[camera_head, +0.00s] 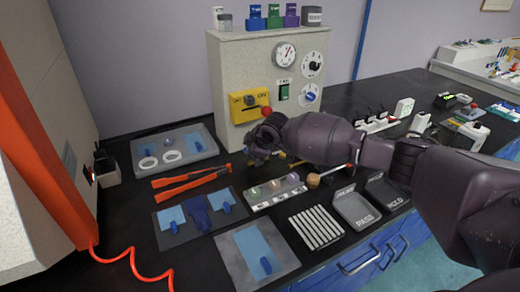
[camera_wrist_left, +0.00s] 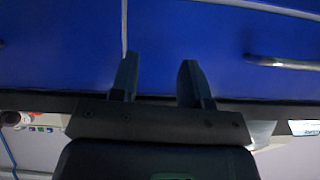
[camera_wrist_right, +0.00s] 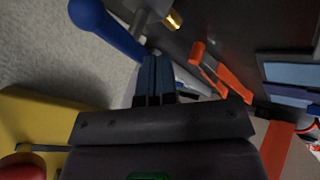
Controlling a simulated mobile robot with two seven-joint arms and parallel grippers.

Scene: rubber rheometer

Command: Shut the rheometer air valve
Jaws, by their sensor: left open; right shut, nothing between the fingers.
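The air valve shows in the right wrist view as a blue lever (camera_wrist_right: 112,32) on a grey body (camera_wrist_right: 150,12) with a brass fitting (camera_wrist_right: 173,20). The lever runs slantwise, its narrow end close to my right fingertips; I cannot tell if they touch. My right gripper (camera_wrist_right: 154,62) is shut and empty. In the head view my right gripper (camera_head: 256,150) is low at the front of the grey rheometer cabinet (camera_head: 232,75), and my arm hides most of the valve. My left gripper (camera_wrist_left: 160,75) is open and empty, facing blue drawer fronts (camera_wrist_left: 220,40); it is outside the head view.
A yellow switch panel (camera_head: 240,103) with a red knob (camera_head: 267,112) is just above my right gripper. Orange-red tongs (camera_head: 190,182), a grey tray (camera_head: 175,145) and a sample holder (camera_head: 275,192) lie close by on the black bench. An orange-edged cabinet stands at the left.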

